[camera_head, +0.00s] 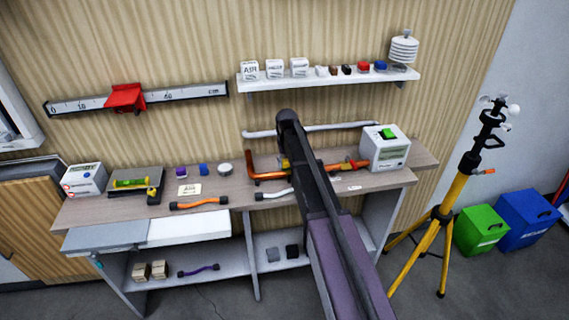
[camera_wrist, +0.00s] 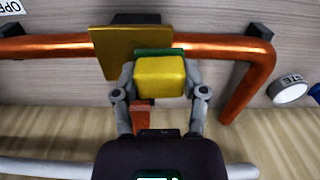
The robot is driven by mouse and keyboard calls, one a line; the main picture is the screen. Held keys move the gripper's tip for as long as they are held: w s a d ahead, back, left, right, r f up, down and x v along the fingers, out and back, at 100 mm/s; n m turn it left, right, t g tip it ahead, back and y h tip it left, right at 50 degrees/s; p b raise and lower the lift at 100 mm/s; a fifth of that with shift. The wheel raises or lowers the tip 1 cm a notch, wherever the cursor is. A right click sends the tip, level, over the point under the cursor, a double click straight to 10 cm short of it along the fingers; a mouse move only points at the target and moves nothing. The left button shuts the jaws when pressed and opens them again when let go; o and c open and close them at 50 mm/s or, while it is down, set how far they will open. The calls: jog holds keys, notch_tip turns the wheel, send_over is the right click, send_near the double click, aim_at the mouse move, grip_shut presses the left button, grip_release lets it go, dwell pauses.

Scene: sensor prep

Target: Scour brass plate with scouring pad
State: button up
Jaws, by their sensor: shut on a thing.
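The brass plate (camera_wrist: 115,50) is a flat golden piece at the orange copper pipe (camera_wrist: 210,45) in the wrist view. Part of it is hidden behind the scouring pad. The scouring pad (camera_wrist: 160,77) is a yellow block with a green layer on its far side. My gripper (camera_wrist: 161,90) is shut on the pad, one finger on each side. The green side faces the plate and overlaps its edge in the picture; I cannot tell whether they touch. In the head view my arm covers most of this spot; the copper pipe (camera_head: 268,178) shows on the bench.
A grey box with a green top (camera_head: 386,148) stands at the bench's right end. A wall shelf (camera_head: 330,82) with small blocks is above. A yellow tripod (camera_head: 440,225) stands right of the bench. Orange hose (camera_head: 200,202) and small items lie on the left bench.

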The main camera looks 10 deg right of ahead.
jog(key=shift+d, duration=1.3)
jog(key=shift+d, duration=0.1)
jog(key=shift+d, duration=1.55)
jog(key=shift+s+f, duration=0.1)
jog(key=shift+a, duration=0.2)
jog(key=shift+a, duration=1.55)
jog(key=shift+a, duration=1.65)
